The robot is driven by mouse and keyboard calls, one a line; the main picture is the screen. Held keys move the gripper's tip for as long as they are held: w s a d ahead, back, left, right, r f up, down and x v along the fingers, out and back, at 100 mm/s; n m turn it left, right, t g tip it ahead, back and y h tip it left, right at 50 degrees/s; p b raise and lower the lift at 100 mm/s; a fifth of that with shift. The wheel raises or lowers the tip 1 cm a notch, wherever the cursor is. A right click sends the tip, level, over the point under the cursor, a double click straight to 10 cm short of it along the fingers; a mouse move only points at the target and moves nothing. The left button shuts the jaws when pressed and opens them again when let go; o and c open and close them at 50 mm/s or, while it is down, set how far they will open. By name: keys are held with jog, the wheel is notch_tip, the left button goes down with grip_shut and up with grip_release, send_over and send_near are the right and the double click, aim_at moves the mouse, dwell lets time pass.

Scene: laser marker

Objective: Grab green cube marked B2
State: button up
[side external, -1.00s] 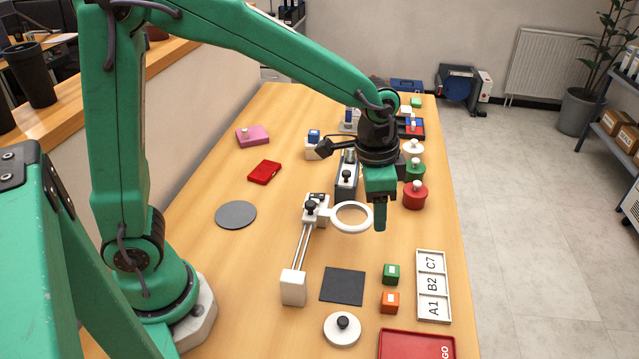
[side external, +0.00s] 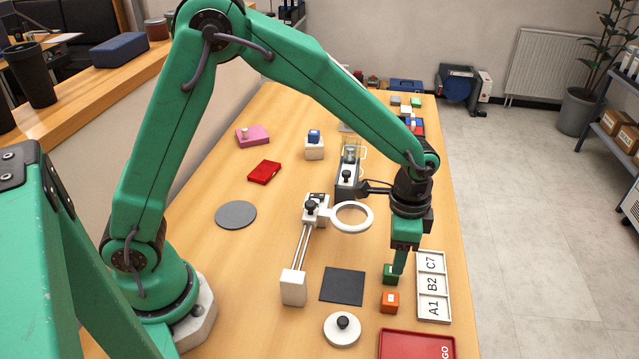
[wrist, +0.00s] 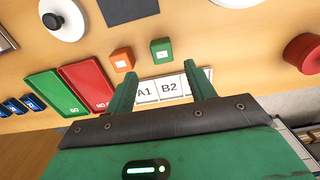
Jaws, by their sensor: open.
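The green cube (side external: 388,275) stands on the table beside the white tray, with an orange cube (side external: 390,302) just nearer the camera. In the side view my gripper (side external: 399,268) points down at the cube and partly covers it. In the wrist view the green cube (wrist: 161,50) has a pale label, too small to read, and sits just beyond the fingertips. My gripper (wrist: 160,72) is open, with nothing between its fingers. The orange cube (wrist: 122,59) is to the left. The white tray (side external: 446,286) has compartments marked A1, B2 and C7; they look empty.
A red tray (side external: 415,345) lies at the front. A dark square pad (side external: 343,286), a white disc with a black knob (side external: 342,329) and a ring on a stand (side external: 352,230) are to the left. In the wrist view a green tray (wrist: 58,92) lies beside the red one.

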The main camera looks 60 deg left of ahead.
jog(key=shift+a+f, duration=0.15)
jog(key=shift+f, duration=1.25)
jog(key=shift+a+f, duration=0.15)
jog(key=shift+f, duration=1.25)
jog(key=c, duration=1)
jog(key=shift+c, duration=0.2)
jog(key=shift+r, duration=0.15)
jog(key=shift+r, duration=0.5)
jog(key=r, duration=0.3)
jog(key=shift+s+d+r, duration=0.1)
jog(key=shift+s+d, duration=0.05)
jog(key=shift+d, duration=0.05)
jog(key=s+d+r, duration=0.6)
jog(key=s, duration=0.3)
jog(key=shift+d+r, duration=0.25)
jog(key=shift+d, duration=0.05)
